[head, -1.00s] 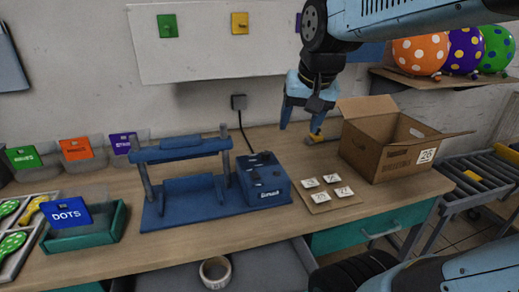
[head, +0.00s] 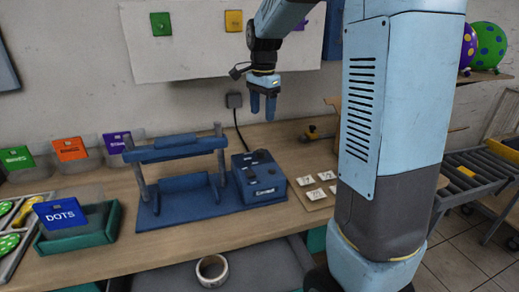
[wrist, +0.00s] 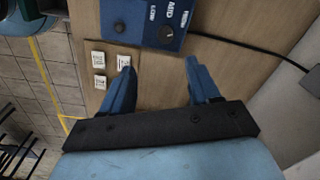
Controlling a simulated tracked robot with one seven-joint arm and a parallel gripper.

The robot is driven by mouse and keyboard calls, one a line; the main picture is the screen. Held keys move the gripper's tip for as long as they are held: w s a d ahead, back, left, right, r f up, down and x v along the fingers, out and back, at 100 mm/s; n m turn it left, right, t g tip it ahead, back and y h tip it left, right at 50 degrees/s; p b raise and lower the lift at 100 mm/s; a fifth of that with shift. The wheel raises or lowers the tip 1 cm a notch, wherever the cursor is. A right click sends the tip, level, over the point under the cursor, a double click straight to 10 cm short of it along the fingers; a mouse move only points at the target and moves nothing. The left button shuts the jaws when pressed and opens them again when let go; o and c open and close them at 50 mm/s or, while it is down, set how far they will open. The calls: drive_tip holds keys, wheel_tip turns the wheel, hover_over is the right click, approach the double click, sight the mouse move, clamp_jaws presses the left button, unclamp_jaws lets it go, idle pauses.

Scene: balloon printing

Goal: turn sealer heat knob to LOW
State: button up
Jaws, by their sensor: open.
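The blue sealer (head: 185,198) stands mid-table, with a bar frame on its left and a control box (head: 262,192) on its right. Dark knobs show on the box's sloping top, but their settings are too small to read in the head view. The wrist view shows a round dark knob with a pale pointer mark (wrist: 167,33) beside white lettering, and a second dark knob (wrist: 120,27). My gripper (head: 262,114) is open and empty, pointing down above and behind the box, apart from it. In the wrist view its fingers (wrist: 158,70) are spread, short of the box.
White cards (head: 316,194) lie right of the control box. A black cord (head: 238,130) runs from the wall outlet to the sealer. My arm hides most of the cardboard box. A green tray with a DOTS card (head: 60,213) sits at left; a tape roll (head: 212,270) lies in front.

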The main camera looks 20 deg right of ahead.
sight(260, 150)
drive_tip(key=shift+m, duration=0.4)
drive_tip(key=f, duration=0.5)
drive_tip(key=w+f, duration=0.1)
drive_tip(key=f, duration=0.9)
drive_tip(key=shift+w, duration=0.3)
drive_tip(key=c, duration=1)
drive_tip(key=shift+a, duration=0.2)
drive_tip(key=shift+c, duration=0.2)
drive_tip(key=shift+d, duration=0.1)
